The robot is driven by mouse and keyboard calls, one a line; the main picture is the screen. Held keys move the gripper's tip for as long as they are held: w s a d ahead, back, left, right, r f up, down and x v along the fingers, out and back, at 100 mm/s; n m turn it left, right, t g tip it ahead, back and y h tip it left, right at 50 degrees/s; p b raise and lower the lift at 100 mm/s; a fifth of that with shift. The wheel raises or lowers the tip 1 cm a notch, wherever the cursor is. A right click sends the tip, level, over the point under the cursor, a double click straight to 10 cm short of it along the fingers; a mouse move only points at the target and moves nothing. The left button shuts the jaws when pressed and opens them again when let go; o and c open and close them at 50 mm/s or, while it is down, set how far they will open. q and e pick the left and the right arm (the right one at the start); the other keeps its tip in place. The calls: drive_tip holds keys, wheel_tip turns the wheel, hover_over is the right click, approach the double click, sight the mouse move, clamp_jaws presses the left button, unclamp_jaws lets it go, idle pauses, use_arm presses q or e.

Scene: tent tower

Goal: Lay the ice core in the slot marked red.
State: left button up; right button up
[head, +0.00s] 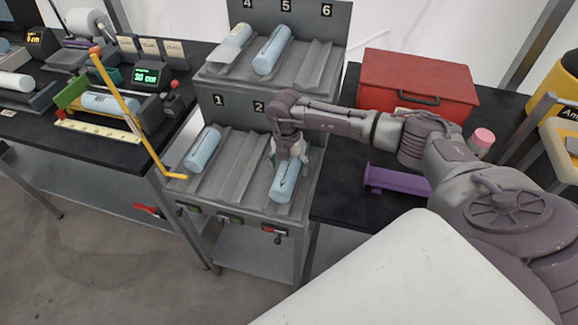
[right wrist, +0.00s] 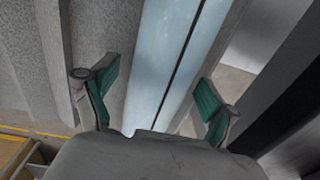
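A pale blue ice core (head: 284,183) with a dark line along it lies lengthwise in the rightmost slot of the lower grey rack (head: 228,187). A red marker (head: 272,229) is on the rack's front edge below that slot; the markers to its left look green. My right gripper (head: 289,155) is over this core's upper part. In the right wrist view, its green-padded fingers (right wrist: 160,105) are spread on both sides of the core (right wrist: 180,60), with gaps visible, so it looks open. The fingertips are partly hidden in the head view. My left gripper is not in view.
Another blue core (head: 203,148) lies in the lower left slot; the lower middle is empty. The upper tier holds cores in slots 4 (head: 235,40) and 5 (head: 271,50). A red case (head: 418,77) and purple holder (head: 398,179) stand right. A yellow rod (head: 128,110) leans left.

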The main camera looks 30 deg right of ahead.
drive_tip(key=shift+f, duration=0.1)
drive_tip(key=r, duration=1.2)
drive_tip(key=shift+w+a, duration=0.2)
idle(0.3)
